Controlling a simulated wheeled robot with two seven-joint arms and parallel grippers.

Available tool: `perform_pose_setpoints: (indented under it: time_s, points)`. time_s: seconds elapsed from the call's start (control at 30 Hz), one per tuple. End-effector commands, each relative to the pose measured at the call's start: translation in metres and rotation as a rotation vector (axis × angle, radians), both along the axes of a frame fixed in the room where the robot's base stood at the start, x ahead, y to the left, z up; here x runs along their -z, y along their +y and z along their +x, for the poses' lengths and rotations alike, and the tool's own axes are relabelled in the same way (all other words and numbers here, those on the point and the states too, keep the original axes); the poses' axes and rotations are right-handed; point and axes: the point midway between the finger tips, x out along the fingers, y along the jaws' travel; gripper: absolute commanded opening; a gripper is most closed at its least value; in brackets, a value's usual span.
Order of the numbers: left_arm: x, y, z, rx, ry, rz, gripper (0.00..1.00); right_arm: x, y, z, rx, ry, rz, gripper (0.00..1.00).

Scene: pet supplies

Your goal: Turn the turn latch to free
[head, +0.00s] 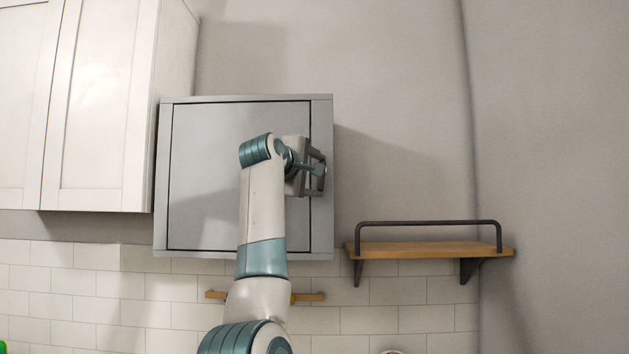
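A grey wall cabinet (202,150) with a flat closed door hangs in the middle left of the head view. My arm rises in front of it from the bottom, left of centre, so I take it as my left arm. Its gripper (318,172) is at the right edge of the cabinet door, pointing right. Its dark fingers are small and overlap, so I cannot tell whether they are open or shut. The turn latch cannot be made out apart from the gripper in front of the door's right edge. My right gripper is not in view.
A white cupboard (98,105) stands close at the cabinet's left. A wooden shelf (430,248) with a dark rail is at the lower right. A wooden bar (311,297) is below the cabinet, partly behind my arm. The wall to the right is bare.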

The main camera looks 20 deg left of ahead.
Motion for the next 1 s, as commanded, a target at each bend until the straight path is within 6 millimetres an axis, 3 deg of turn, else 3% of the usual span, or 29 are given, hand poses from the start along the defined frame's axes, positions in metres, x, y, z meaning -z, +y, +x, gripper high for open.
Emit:
perform_pose_setpoints:
  time_s: [0.27, 0.73, 0.77, 0.8, 0.83, 1.0]
  points:
    - [0.0031, -0.0018, 0.0008, 0.001, -0.028, -0.102, 0.4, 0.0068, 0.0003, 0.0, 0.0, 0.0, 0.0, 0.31]
    - [0.0031, -0.0018, 0.0011, 0.0, -0.032, -0.118, 0.4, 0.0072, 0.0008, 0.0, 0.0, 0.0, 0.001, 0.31]
    - [0.0032, -0.0018, 0.0012, 0.0, -0.031, -0.118, 0.67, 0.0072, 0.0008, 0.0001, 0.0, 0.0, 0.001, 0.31]
    - [0.0032, -0.0018, 0.0012, 0.0, -0.031, -0.118, 0.77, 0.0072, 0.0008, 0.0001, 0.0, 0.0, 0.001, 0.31]
    - [0.0032, -0.0018, 0.0012, 0.0, -0.031, -0.118, 0.81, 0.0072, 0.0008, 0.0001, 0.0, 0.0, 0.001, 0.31]
    - [0.0028, -0.0019, 0.001, 0.0, -0.032, -0.117, 0.81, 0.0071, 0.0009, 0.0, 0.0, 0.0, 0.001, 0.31]
